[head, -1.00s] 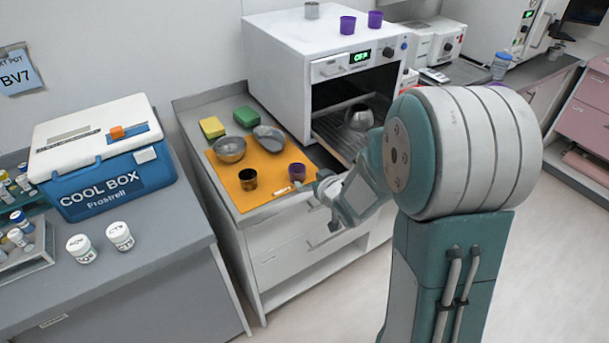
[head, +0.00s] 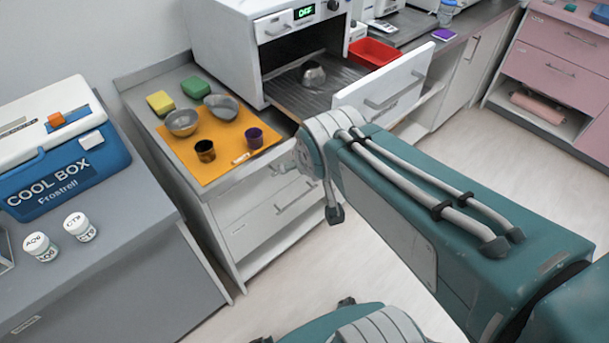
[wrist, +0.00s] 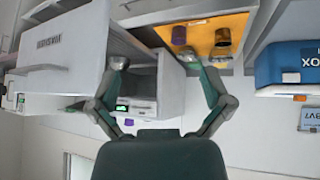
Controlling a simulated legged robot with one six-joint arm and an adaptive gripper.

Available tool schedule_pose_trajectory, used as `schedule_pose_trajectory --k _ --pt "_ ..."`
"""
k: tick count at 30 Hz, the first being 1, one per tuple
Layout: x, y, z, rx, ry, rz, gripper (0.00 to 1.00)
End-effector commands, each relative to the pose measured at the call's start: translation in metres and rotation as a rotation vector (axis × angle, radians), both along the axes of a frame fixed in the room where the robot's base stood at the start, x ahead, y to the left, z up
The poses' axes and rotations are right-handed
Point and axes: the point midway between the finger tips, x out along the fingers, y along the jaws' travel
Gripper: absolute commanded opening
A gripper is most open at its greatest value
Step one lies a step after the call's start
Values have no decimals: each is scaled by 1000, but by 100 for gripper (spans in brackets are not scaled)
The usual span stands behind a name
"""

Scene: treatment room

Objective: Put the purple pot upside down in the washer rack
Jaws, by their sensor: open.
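The purple pot (head: 254,138) stands on the orange mat (head: 222,164), beside a dark pot (head: 205,151). It also shows in the wrist view (wrist: 179,36), beyond my fingers. The washer (head: 225,45) is open at the front. Its rack (head: 300,98) holds a metal pot (head: 313,74); the rack's detail is too small to tell. My gripper (wrist: 152,60) is open and empty, with its fingers spread. In the head view it is in front of the counter, right of and apart from the purple pot, and partly hidden by my arm.
Metal bowls (head: 182,122) and yellow and green sponges (head: 160,102) lie at the mat's back. A white panel with a handle (head: 385,88) stands right of the washer opening, before a red tray (head: 374,52). A blue cool box (head: 70,165) stands left. Floor before the counter is clear.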

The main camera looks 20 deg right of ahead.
Motion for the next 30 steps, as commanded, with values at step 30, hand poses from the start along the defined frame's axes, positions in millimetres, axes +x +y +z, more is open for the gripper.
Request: schedule_pose_trajectory --k 30 --pt "-56 24 9 81 114 40 100"
